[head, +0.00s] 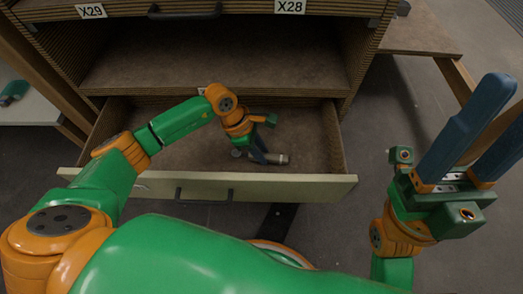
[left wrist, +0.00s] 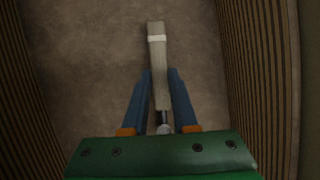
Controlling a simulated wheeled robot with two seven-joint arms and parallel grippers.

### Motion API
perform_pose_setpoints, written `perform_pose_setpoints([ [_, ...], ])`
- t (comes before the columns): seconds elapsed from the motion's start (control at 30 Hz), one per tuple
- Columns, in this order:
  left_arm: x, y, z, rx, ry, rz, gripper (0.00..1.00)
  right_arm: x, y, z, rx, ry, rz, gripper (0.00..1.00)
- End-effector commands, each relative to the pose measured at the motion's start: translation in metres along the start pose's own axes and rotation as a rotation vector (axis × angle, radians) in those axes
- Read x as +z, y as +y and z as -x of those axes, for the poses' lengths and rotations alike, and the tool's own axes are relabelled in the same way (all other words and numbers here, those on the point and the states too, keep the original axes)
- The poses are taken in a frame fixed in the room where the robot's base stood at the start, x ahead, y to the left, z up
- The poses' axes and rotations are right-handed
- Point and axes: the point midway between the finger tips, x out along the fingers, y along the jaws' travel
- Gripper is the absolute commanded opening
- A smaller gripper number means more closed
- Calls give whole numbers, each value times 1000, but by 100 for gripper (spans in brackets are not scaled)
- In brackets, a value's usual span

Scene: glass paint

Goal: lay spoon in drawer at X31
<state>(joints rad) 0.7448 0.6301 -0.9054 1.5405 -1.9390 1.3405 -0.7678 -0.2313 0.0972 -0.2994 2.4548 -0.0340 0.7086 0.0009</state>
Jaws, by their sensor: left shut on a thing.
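The spoon has a grey-brown handle (left wrist: 157,50) with a pale band and a small metal part near my palm. In the head view the spoon (head: 280,158) is low inside the open drawer (head: 312,188). My left gripper (head: 262,157) reaches down into this drawer and is shut on the handle. In the left wrist view its two blue fingers (left wrist: 158,78) lie either side of the handle. I cannot tell whether the spoon touches the drawer floor. My right gripper (head: 480,130) is open and empty, outside the drawer at the right. The X31 label is not readable.
Above the drawer is an open shelf (head: 240,62), with labels X29 (head: 91,11) and X28 (head: 290,6) above it. The drawer's ribbed side walls (left wrist: 245,80) stand on both sides of my left gripper. A table (head: 425,35) is at the back right.

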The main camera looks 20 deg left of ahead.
Motion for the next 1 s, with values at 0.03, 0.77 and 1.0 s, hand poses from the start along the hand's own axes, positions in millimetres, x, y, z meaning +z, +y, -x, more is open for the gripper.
perform_pose_setpoints([
  [0.03,0,0,-1,0,0,0,0,0,0,1,0,0,0,50],
  [0.77,-1,0,-2,0,0,0,0,0,0,3,0,1,1,50],
  [1.0,-1,0,-2,0,0,0,59,0,0,3,0,1,1,50],
])
